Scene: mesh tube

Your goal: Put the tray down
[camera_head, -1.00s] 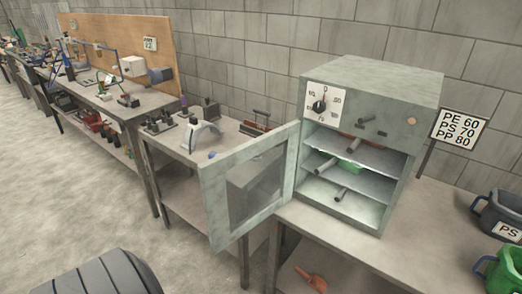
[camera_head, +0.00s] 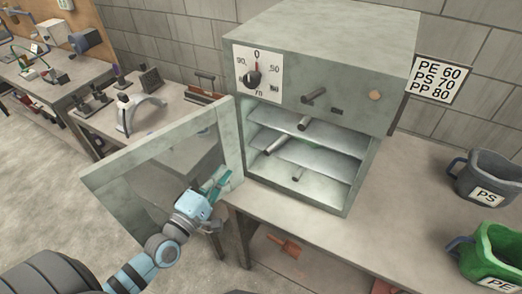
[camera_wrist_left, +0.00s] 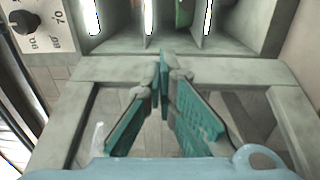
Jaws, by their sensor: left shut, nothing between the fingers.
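The grey oven (camera_head: 330,50) stands on the bench with its glass door (camera_head: 135,165) swung open to the left. Inside are stacked metal shelves or trays (camera_head: 325,165) with short grey handles (camera_head: 282,145); I cannot tell which one the task's tray is. A bit of green shows inside the oven, also at the top of the left wrist view (camera_wrist_left: 184,14). My left gripper (camera_head: 229,173) is shut and empty, beside the door's inner edge at the lower left of the oven opening. The wrist view shows its teal fingers (camera_wrist_left: 161,62) with tips together. My right gripper is out of view.
A dark PS pot (camera_head: 490,172) and a green PE pot (camera_head: 497,250) stand on the right of the bench (camera_head: 395,215). Bench space between oven and pots is clear. A sign (camera_head: 440,78) stands behind. Another workbench (camera_head: 160,138) with tools is left.

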